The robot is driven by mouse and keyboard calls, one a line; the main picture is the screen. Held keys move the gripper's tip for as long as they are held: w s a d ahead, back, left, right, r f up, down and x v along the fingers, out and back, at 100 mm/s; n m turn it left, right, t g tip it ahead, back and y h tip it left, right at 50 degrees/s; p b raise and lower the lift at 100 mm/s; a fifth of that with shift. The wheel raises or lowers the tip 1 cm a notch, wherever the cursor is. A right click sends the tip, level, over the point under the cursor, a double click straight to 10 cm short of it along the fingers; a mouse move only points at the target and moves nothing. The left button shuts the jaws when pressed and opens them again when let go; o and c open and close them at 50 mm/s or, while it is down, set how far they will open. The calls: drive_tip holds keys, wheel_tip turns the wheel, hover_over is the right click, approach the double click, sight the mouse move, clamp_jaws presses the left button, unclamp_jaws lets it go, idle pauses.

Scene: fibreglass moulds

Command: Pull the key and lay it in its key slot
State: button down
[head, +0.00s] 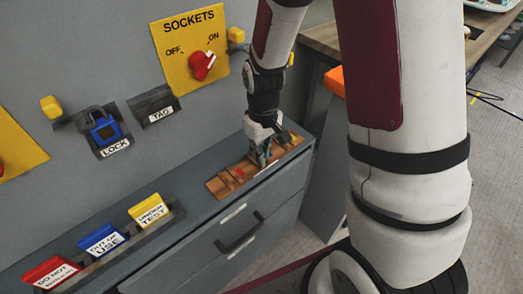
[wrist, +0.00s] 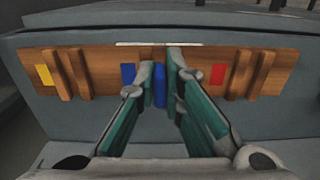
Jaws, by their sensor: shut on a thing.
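The wooden key board (head: 222,183) lies on top of the grey cabinet. In the wrist view the board (wrist: 105,65) has pairs of raised strips forming slots, with a yellow patch (wrist: 44,75), a blue patch (wrist: 128,73) and a red patch (wrist: 217,74). My gripper (head: 262,160) points down at the board. In the wrist view its fingertips (wrist: 161,75) are shut on a blue key (wrist: 159,88) at the middle slot, beside the blue patch. The fingers hide much of that slot. I cannot tell if the key touches the board.
A blue padlock (head: 105,131) hangs on the wall panel above the LOCK label, beside the TAG holder (head: 155,105). A yellow SOCKETS plate (head: 188,50) has a red switch (head: 202,65). Several tags, including a yellow one (head: 150,210), stand in a front holder. The drawer handle (head: 240,235) sticks out below.

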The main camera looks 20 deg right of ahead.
drive_tip(key=shift+f, duration=0.15)
drive_tip(key=c, duration=1.6)
unclamp_jaws()
wheel_tip(320, 180, up, 12)
